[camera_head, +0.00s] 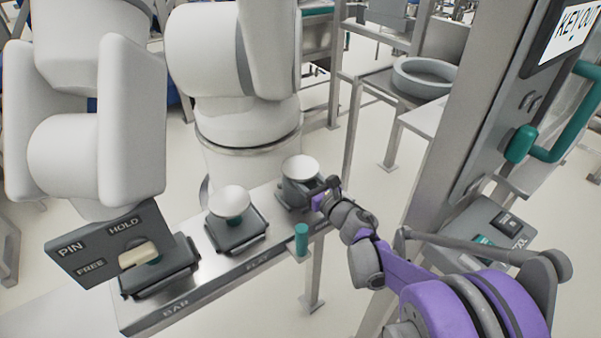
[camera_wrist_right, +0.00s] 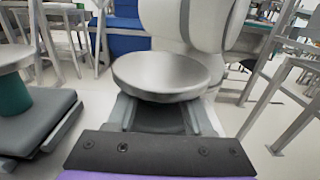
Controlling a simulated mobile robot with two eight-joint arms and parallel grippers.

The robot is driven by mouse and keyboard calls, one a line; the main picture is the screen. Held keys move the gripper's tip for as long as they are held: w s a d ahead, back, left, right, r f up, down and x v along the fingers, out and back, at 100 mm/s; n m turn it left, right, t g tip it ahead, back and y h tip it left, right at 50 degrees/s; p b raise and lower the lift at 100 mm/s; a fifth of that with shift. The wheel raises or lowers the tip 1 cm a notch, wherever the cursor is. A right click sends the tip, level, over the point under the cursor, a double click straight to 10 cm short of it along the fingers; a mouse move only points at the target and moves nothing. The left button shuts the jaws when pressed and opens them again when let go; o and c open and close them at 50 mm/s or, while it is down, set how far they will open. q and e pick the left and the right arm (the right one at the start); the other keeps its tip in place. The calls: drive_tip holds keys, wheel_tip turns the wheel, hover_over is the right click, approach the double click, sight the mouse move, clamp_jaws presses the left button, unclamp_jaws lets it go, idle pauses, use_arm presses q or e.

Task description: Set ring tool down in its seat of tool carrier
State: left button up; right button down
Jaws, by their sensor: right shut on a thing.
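The tool carrier (camera_head: 232,274) is a long metal shelf with front labels BAR and FLAT. At its right end is a tool with a round pale top (camera_head: 300,167) and a dark block below, which I take as the ring tool. Its metal disc (camera_wrist_right: 160,76) fills the middle of the right wrist view. My right gripper (camera_head: 322,196) is shut on this tool from the right. The tool looks level, at or just above the right-end seat; the seat contact is hidden. My left gripper is in no view.
A teal post (camera_head: 301,240) rises at the front edge. A big white machine arm (camera_head: 232,60) stands behind; a metal column (camera_head: 465,120) is at right.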

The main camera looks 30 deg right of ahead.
drive_tip(key=shift+c, duration=1)
unclamp_jaws()
drive_tip(key=shift+s, duration=0.1)
drive_tip(key=s+p, duration=0.1)
drive_tip(key=s, duration=0.9)
drive_tip(key=shift+s+d, duration=0.3)
drive_tip(key=shift+d, duration=0.15)
